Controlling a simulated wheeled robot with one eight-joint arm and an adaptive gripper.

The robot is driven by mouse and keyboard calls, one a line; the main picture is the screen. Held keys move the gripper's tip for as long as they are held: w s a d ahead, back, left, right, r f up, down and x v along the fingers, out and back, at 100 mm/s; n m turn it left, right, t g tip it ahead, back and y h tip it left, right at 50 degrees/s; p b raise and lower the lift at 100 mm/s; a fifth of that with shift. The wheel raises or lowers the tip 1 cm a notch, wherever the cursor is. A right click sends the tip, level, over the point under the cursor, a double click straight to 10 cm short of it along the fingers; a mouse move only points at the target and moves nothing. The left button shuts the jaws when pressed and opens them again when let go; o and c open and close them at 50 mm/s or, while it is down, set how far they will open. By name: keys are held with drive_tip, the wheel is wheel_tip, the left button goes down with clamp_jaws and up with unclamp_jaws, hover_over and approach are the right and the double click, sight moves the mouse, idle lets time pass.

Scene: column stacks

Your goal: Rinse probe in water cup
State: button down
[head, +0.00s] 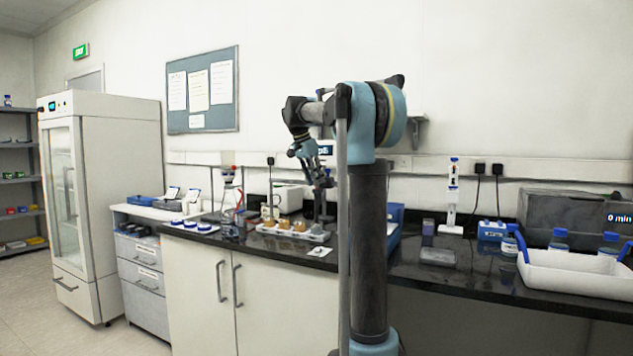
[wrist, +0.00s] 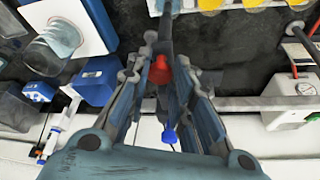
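My gripper (head: 318,180) hangs over the bench in the head view, beside my arm column. In the wrist view its two fingers (wrist: 163,58) stand on either side of a small red piece (wrist: 159,72), with a dark shaft (wrist: 166,22) beyond it. I take these to be parts of the probe or its holder; whether the fingers touch them is unclear. A clear glass vessel (wrist: 58,38) with bluish content, possibly the water cup, stands at the upper left of the wrist view. I cannot pick it out surely in the head view.
A white tray (head: 318,238) of amber cups lies on the dark bench; its yellow cups (wrist: 210,4) show in the wrist view. A blue box (head: 394,216) is close behind my column. A white bin (head: 575,275) stands at the right. A white instrument (wrist: 290,115) is at the wrist view's right.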

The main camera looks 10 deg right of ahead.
drive_tip(key=shift+r, duration=3.1)
drive_tip(key=c, duration=1.4)
unclamp_jaws()
drive_tip(key=shift+o, duration=0.2)
drive_tip(key=shift+r, duration=0.15)
drive_tip(key=v, duration=1.1)
drive_tip(key=shift+a+r, duration=0.15)
drive_tip(key=shift+r, duration=0.15)
drive_tip(key=shift+s, duration=0.1)
